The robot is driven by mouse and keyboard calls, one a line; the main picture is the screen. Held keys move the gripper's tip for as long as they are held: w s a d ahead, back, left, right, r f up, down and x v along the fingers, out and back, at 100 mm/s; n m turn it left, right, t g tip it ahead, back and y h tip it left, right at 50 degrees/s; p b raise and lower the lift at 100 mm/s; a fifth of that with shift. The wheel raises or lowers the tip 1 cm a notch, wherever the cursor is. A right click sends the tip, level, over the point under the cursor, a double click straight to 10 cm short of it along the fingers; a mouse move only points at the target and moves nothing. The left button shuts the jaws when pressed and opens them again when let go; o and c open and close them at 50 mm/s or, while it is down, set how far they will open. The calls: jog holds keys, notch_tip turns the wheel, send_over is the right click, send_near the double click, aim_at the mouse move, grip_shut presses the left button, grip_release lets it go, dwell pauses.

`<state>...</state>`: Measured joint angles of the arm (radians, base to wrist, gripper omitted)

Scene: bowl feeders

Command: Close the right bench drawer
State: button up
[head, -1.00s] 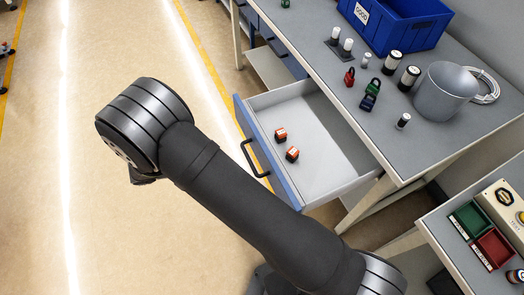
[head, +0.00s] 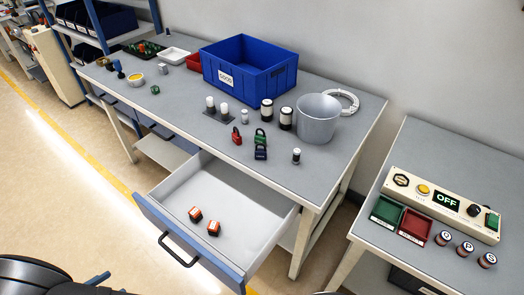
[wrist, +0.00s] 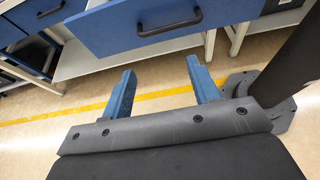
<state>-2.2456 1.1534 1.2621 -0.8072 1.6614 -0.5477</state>
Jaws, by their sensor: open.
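The right bench drawer (head: 245,205) is pulled out from under the grey workbench (head: 330,165). It has a blue front and a black bar handle (head: 178,250), and two small orange-and-black items (head: 205,222) lie inside. In the wrist view, the blue drawer front (wrist: 105,32) and its handle (wrist: 170,22) are at the top, ahead of the fingers. My gripper (wrist: 163,88) is open and empty, its two blue fingers apart and short of the drawer front. In the head view only bits of the gripper show at the bottom left edge.
On the bench stand a blue bin (head: 250,72), a grey bucket (head: 318,118), padlocks (head: 260,145) and several small cylinders. A second table at right holds a control box (head: 445,205) reading OFF. The floor (head: 60,190) left of the drawer is clear.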

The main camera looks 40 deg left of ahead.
jog(key=shift+d+f, duration=0.15)
jog(key=c, duration=0.4)
jog(key=d+f, duration=0.2)
jog(key=d, duration=0.2)
jog(key=d+f+t, duration=0.1)
jog(key=d+f, duration=0.1)
jog(key=d, duration=0.2)
jog(key=w+d+f+t, duration=0.1)
jog(key=d+f, duration=0.1)
jog(key=d, duration=0.2)
jog(key=shift+f, duration=0.25)
grip_shut()
jog(key=t, duration=0.2)
send_near(233, 286)
jog(key=shift+t, duration=0.3)
jog(key=w, duration=0.5)
jog(key=shift+w, duration=0.9)
